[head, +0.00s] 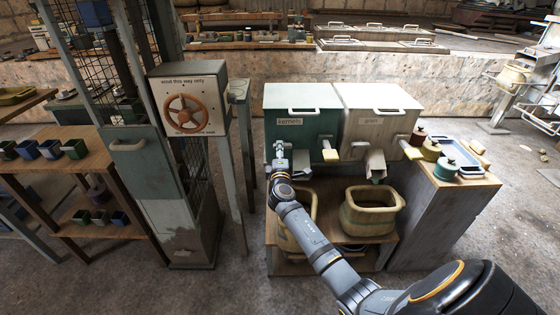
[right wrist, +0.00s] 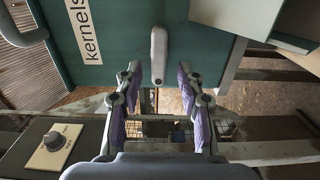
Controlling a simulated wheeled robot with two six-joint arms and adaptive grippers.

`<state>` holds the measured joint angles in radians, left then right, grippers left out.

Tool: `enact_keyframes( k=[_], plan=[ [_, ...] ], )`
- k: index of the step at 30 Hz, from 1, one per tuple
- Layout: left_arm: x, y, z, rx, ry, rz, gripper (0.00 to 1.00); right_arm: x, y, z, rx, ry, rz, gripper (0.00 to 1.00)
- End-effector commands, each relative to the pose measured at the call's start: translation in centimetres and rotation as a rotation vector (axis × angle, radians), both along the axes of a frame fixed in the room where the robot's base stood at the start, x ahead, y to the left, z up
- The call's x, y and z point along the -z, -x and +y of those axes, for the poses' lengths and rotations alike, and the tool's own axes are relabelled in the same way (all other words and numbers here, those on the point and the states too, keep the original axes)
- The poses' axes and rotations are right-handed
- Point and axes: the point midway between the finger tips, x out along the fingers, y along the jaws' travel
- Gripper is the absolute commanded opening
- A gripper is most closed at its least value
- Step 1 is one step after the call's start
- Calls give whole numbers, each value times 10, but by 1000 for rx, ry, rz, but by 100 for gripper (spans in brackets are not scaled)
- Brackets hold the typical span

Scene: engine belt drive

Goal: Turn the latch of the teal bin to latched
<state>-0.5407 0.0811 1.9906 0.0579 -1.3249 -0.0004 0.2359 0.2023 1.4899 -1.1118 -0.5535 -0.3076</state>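The teal bin (head: 302,101), labelled "kernels", stands on the left of the wooden bench. In the right wrist view its teal front (right wrist: 185,50) shows, with a pale bar-shaped latch (right wrist: 158,52) on it, lined up with the gripper's approach. My right gripper (head: 279,150) is at the bin's lower left front and hides most of the latch in the head view. In the right wrist view the gripper (right wrist: 160,78) is open, its purple-padded fingers on both sides of the latch's near end, with a gap on each side. My left gripper is not in view.
A pale grey bin (head: 375,100) stands right beside the teal one. A yellow-ended lever (head: 329,154) sticks out right of my gripper. A handwheel box (head: 188,106) stands to the left.

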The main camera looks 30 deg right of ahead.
Motion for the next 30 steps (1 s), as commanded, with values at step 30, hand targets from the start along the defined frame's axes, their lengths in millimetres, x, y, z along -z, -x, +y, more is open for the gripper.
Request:
enact_keyframes(
  k=[30],
  plan=[
    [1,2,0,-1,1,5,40,0,85,52,0,1,1,39]
  ],
)
